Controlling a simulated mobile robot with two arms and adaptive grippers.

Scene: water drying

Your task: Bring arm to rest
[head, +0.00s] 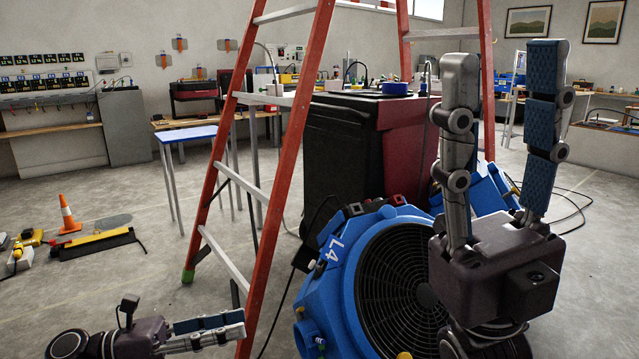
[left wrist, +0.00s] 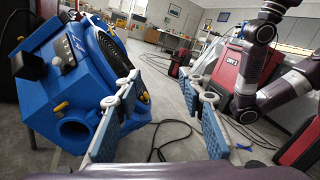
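My left gripper (head: 222,325) is low at the bottom left of the head view, pointing right. In the left wrist view (left wrist: 160,82) its blue-padded fingers are spread with nothing between them. My right gripper (head: 503,55) is raised at the right of the head view, its fingers pointing up. They stand apart, and the gap between them is empty.
A blue air blower (head: 340,270) with a round black grille stands ahead, and also in the left wrist view (left wrist: 95,90). A red stepladder (head: 270,200) stands left of it. An orange cone (head: 68,218) and a blue-topped table (head: 188,134) are farther left.

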